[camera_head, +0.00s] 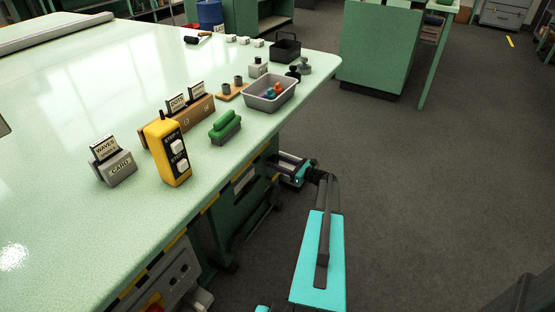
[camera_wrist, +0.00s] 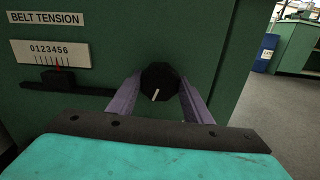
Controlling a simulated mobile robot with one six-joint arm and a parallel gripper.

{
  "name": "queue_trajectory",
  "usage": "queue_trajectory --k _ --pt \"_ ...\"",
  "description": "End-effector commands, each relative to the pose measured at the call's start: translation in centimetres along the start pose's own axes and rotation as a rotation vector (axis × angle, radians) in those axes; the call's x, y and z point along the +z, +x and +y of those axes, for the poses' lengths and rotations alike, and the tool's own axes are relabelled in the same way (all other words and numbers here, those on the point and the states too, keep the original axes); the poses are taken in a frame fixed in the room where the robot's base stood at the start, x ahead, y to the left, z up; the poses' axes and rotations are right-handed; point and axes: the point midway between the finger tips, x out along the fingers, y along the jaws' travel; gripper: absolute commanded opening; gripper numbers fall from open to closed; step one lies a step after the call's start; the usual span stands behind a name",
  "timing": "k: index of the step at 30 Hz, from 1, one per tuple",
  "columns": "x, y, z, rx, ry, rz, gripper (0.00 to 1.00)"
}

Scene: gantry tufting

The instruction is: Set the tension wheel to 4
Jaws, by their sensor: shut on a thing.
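The tension wheel (camera_wrist: 160,76) is a dark knob with a white mark, on a green panel in the wrist view. My gripper (camera_wrist: 161,88) has its two purple fingers on either side of the wheel, shut on it. The mark points down and slightly left. Left of it is the "BELT TENSION" label (camera_wrist: 45,19) over a scale (camera_wrist: 48,52) numbered 0 to 6. A red pointer (camera_wrist: 57,67) stands near 4; the exact reading is too small to tell. In the head view my gripper (camera_head: 289,166) is at the table's side, below its edge; the wheel is hidden there.
The green table (camera_head: 90,240) carries a yellow pendant (camera_head: 166,150), a grey bin (camera_head: 270,93), green brush-like block (camera_head: 225,127) and card holders (camera_head: 114,168). The floor (camera_head: 430,200) right of my arm is clear. A blue drum (camera_wrist: 265,52) stands far right.

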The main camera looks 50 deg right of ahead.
Motion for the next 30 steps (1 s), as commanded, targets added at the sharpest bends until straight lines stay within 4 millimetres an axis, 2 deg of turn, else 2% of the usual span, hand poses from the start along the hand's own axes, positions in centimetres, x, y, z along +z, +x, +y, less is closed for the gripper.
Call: queue_trajectory --k 18,19,22,30 --pt "-0.18 0.01 0.23 0.004 0.036 0.002 0.23" --pt "-0.18 0.02 0.24 0.004 0.036 0.002 0.49" --pt "-0.16 0.03 0.22 0.004 0.036 0.002 0.64" --pt "-0.07 0.05 0.12 0.002 0.035 0.001 0.64"
